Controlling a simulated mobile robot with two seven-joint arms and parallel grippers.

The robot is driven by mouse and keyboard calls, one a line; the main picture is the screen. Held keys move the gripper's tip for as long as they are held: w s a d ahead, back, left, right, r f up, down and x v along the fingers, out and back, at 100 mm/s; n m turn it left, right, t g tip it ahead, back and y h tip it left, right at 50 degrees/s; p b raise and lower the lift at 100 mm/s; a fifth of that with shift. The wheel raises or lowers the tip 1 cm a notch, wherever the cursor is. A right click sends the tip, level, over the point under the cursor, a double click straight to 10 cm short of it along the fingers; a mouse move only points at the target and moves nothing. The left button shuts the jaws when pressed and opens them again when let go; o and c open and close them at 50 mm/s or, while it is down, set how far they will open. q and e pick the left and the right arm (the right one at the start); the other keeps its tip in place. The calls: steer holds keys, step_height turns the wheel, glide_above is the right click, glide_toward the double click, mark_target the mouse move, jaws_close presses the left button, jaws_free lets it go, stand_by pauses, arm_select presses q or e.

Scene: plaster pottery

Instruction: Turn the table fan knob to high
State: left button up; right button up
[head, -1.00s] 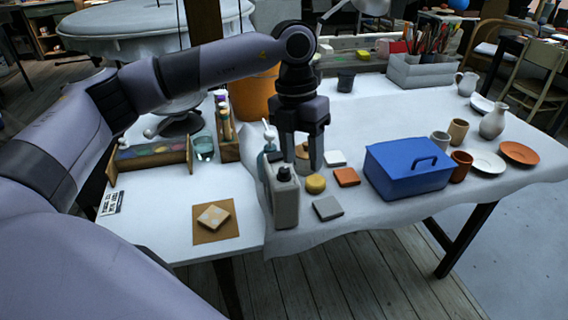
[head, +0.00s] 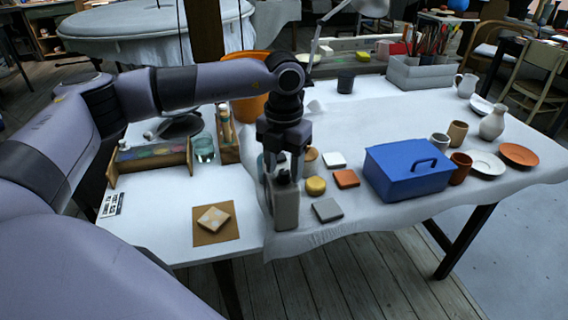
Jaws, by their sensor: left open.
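I cannot make out a table fan or its knob clearly. My left gripper (head: 283,180) is open, pointing down at the front of the table. Its fingers are at the top of a grey upright container (head: 286,207) with a dark cap, one to each side of the cap in the picture. I cannot tell whether they touch it. A dark, round-based object (head: 181,127) stands at the back of the left part of the table, partly behind my arm; what it is stays unclear. My right gripper is not in view.
A blue toolbox (head: 405,172) stands to the right, with cups and plates beyond. A yellow round piece (head: 316,186) and small tiles lie beside the container. A wooden box (head: 150,160) and a glass (head: 203,149) stand left.

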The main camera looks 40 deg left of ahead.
arm_select(q)
jaws_close()
steer(key=shift+m, duration=0.4)
steer(key=m, duration=0.4)
steer(key=shift+b, duration=0.4)
steer(key=m, duration=0.4)
steer(key=shift+b, duration=0.35)
steer(key=m, duration=0.6)
steer(key=shift+m+b, duration=0.4)
steer(key=shift+m, duration=0.9)
